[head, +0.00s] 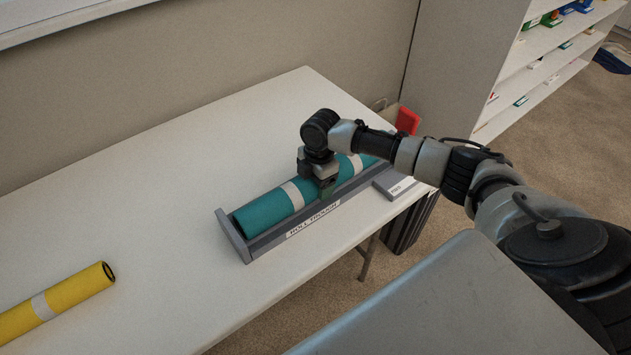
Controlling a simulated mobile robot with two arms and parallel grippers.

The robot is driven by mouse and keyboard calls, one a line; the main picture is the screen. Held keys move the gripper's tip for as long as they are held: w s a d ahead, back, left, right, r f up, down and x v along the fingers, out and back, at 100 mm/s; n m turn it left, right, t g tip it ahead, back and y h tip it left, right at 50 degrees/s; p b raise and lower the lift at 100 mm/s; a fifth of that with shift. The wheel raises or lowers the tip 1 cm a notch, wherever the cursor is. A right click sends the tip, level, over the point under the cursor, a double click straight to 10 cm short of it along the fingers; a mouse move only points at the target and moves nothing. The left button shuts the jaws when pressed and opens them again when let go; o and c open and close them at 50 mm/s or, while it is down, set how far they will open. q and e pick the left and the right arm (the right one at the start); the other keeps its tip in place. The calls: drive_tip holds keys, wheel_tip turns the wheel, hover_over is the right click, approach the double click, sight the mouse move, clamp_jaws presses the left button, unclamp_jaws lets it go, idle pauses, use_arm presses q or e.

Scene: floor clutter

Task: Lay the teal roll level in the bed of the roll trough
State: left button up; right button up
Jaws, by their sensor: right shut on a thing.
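The teal roll (264,212) with pale bands lies lengthwise within the grey roll trough (233,239), which sits on the white table and bears a label along its front side. The roll looks roughly in line with the trough and close to level; whether it touches the bed is hidden by the front wall. My right gripper (327,187) reaches down from above and is shut on the teal roll near its middle. The roll's far end is partly hidden behind my right arm. My left gripper is not in view.
A yellow roll (55,302) with a pale band lies at the table's left front. The white table (130,190) is clear between it and the trough. A small labelled grey block (394,185) sits by the trough's right end. A red object (407,121) stands beyond; shelves stand behind right.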

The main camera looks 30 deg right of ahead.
drive_tip(key=shift+f, duration=0.65)
idle(0.3)
drive_tip(key=shift+s+a+f+b, duration=0.1)
drive_tip(key=shift+s+f+b, duration=0.1)
drive_tip(key=shift+f+b, duration=0.25)
drive_tip(key=o, duration=1.1)
drive_tip(key=shift+s+a+f, duration=0.1)
drive_tip(key=shift+s+f, duration=0.05)
drive_tip(key=shift+c, duration=0.2)
drive_tip(key=shift+o, duration=0.6)
drive_tip(key=shift+w+r+p, duration=0.25)
drive_tip(key=shift+r+p, duration=0.6)
drive_tip(key=shift+p, duration=0.15)
drive_tip(key=shift+r+p, duration=1.25)
drive_tip(key=shift+r, duration=0.15)
drive_tip(key=shift+w+r+p, duration=0.1)
drive_tip(key=shift+r+p, duration=2.85)
drive_tip(key=shift+d+r, duration=0.1)
drive_tip(key=shift+d, duration=0.1)
